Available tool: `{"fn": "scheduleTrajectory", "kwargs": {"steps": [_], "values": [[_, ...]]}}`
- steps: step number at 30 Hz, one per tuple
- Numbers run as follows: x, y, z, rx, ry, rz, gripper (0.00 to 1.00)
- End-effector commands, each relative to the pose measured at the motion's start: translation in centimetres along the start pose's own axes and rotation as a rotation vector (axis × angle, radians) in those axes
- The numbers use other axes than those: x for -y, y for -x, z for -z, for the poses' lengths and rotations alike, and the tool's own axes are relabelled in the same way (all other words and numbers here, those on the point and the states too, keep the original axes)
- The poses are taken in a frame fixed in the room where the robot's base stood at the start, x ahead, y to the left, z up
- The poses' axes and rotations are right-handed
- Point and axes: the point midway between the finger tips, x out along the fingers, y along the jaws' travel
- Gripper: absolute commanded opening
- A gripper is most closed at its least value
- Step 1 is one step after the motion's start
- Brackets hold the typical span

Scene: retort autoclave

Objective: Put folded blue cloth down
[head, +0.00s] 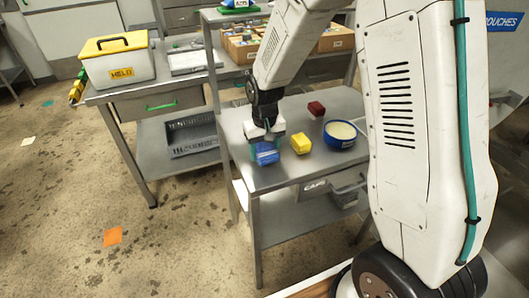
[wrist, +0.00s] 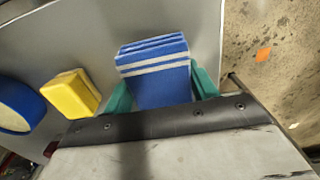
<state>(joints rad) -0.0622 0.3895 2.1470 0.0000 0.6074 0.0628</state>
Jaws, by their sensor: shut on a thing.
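The folded blue cloth (head: 265,154) has white stripes. It also shows in the wrist view (wrist: 158,78), where it sits between the two teal fingers of my gripper (wrist: 160,92). My gripper (head: 265,145) is shut on the cloth in the head view, near the front left edge of the steel table (head: 283,178). The cloth is at or just above the tabletop; I cannot tell whether it touches.
A yellow block (head: 301,144) lies just right of the cloth. A blue tub (head: 340,135) with pale contents and a dark red block (head: 316,108) are farther right and behind. A white box with yellow lid (head: 118,62) stands on the left bench. Bare tabletop lies in front of the yellow block.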

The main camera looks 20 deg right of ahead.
Motion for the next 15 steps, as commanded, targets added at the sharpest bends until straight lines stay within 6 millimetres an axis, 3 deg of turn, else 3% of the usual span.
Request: {"fn": "scheduleTrajectory", "kwargs": {"steps": [3,15], "values": [[-0.02,-1.19,-0.01,0.0,0.0,0.0,0.22],[-0.05,-1.66,0.01,-0.001,0.0,0.0,0.22]]}}
